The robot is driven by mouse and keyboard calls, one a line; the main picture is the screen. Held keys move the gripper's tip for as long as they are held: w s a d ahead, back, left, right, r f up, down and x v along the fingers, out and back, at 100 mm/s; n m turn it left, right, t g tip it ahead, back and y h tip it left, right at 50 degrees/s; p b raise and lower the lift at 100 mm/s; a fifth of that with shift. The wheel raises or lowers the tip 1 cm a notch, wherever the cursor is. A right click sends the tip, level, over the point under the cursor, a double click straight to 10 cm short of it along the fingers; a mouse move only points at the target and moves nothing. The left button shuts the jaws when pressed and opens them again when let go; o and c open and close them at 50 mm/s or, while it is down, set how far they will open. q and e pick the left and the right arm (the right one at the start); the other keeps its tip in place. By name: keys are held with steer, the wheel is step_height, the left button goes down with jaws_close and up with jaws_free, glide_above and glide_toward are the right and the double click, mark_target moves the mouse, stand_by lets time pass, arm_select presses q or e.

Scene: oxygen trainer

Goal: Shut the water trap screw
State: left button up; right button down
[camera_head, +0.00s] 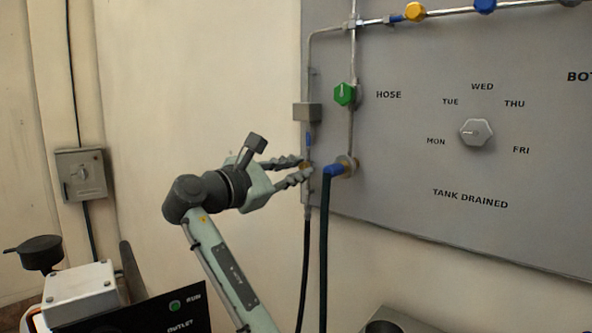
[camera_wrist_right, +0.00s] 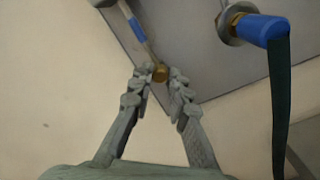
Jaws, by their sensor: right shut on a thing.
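The water trap screw is a small brass piece (camera_head: 305,167) at the lower end of the thin vertical pipe on the grey panel's left edge. It also shows in the right wrist view (camera_wrist_right: 160,73), between the fingertips. My right gripper (camera_head: 306,169) comes from the left and is shut on this brass screw. The fingers partly cover the screw, so its turned position cannot be told. Above it are a blue band (camera_head: 308,140) and a grey box (camera_head: 307,112) on the same pipe. My left gripper is not in view.
Right of the screw, a blue hose fitting (camera_head: 338,170) with a hanging dark hose stands close to my fingers. A green knob (camera_head: 345,94) and a grey day dial (camera_head: 476,132) are on the panel (camera_head: 420,165). A black panel (camera_head: 150,313) stands low at left.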

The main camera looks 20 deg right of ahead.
steer(key=shift+m, duration=1.9)
arm_select(q)
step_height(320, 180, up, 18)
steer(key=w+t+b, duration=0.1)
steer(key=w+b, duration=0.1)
steer(key=b, duration=0.5)
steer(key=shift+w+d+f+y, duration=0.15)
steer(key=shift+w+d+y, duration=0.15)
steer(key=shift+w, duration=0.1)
arm_select(e)
steer(key=shift+m, duration=7.7)
steer(key=c, duration=1.5)
jaws_free()
steer(key=shift+o, duration=0.2)
steer(key=shift+a, duration=0.1)
